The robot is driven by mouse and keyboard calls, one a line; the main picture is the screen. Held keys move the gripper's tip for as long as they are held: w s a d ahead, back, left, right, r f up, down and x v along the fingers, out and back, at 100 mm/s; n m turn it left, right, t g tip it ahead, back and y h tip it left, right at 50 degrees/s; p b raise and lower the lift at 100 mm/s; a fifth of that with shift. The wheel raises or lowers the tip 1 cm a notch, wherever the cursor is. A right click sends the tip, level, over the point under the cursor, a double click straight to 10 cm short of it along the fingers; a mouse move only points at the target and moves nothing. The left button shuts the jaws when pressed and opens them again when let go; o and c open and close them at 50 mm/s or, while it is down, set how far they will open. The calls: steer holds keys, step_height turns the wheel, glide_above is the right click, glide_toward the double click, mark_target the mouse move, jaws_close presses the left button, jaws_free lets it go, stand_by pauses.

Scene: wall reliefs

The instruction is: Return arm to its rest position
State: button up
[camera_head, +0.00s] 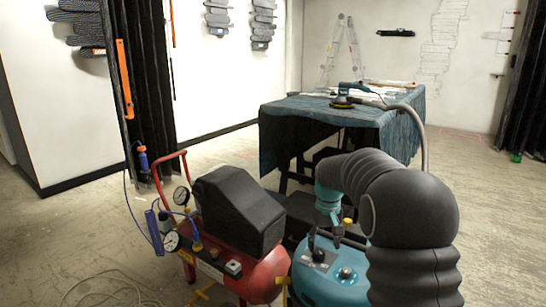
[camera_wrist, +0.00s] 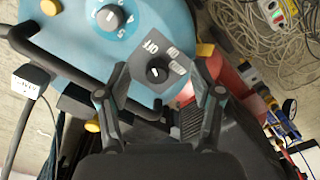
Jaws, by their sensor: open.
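My arm in its black padded sleeve (camera_head: 405,205) arches in from the right in the head view. My gripper (camera_head: 328,238) points down over the top of a blue machine (camera_head: 325,280). In the wrist view my gripper (camera_wrist: 159,93) is open, with one finger on each side of a black OFF/ON knob (camera_wrist: 157,70) on a grey plate. Nothing is seen held between the fingers. I cannot tell whether the fingertips touch the machine. A second knob (camera_wrist: 110,18) lies farther up on the blue cover.
A red air compressor (camera_head: 265,275) with gauges and a black cover (camera_head: 237,210) stands close left of the blue machine. Behind is a table under a dark blue cloth (camera_head: 335,130) with tools. Cables (camera_wrist: 250,35) lie on the floor. Open floor (camera_head: 485,220) shows at right.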

steer(key=s+r+t, duration=0.2)
steer(key=s+r, duration=0.2)
steer(key=s, duration=1.3)
steer(key=s+r+m+t, duration=0.1)
steer(key=s+r+t, duration=0.2)
steer(key=s, duration=1.5)
steer(key=shift+s+r+m+t, duration=0.15)
steer(key=shift+r+m+t, duration=0.15)
steer(key=shift+r, duration=0.8)
steer(key=shift+a, duration=0.1)
